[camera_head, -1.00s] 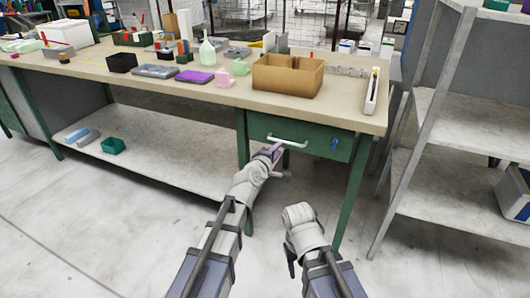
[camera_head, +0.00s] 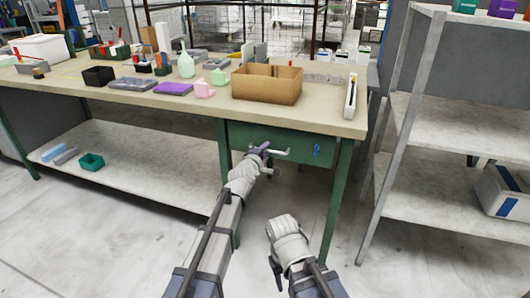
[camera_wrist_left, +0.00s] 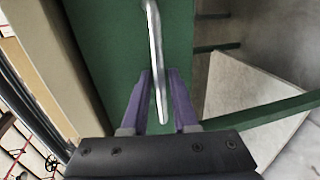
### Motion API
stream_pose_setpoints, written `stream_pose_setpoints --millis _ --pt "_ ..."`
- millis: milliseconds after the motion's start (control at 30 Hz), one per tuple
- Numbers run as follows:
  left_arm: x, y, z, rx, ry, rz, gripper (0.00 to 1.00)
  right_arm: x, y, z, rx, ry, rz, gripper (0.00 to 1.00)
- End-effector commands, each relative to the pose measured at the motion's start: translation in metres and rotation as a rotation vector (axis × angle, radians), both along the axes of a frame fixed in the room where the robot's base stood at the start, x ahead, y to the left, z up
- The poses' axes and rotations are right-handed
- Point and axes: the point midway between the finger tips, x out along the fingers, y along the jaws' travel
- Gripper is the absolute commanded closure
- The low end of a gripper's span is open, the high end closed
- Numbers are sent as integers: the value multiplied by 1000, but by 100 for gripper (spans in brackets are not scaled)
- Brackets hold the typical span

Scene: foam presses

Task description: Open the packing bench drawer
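The packing bench (camera_head: 200,105) has a green drawer (camera_head: 300,146) under its right end, with its front looking flush with the frame. A pale bar handle (camera_head: 278,152) runs across the drawer front, and a blue mark sits to its right. My left gripper (camera_head: 262,150) is at the handle's left part and hides some of it. In the left wrist view, the purple fingers of my left gripper (camera_wrist_left: 160,92) are apart, one on each side of the handle (camera_wrist_left: 155,50), with gaps showing. My right gripper (camera_head: 276,270) is low in front of the bench, away from the drawer; its fingers are unclear.
An open cardboard box (camera_head: 266,88) and several small items stand on the bench top. A grey shelf unit (camera_head: 440,125) stands close on the right. The bench's lower shelf (camera_head: 140,160) holds a green bin (camera_head: 91,161). Bare floor lies in front.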

Motion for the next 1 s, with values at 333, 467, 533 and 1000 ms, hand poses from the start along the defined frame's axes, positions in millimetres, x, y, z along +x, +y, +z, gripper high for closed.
stream_pose_setpoints --millis 333,467,533,1000 --pt "-1 0 0 0 0 0 94 0 0 0 0 0 0 50" --pt "-1 0 0 0 0 0 100 0 0 0 0 0 0 50" --pt "-1 0 0 0 0 0 100 0 0 0 0 0 0 50" --pt "-1 0 0 0 0 0 100 0 0 0 0 0 0 50"
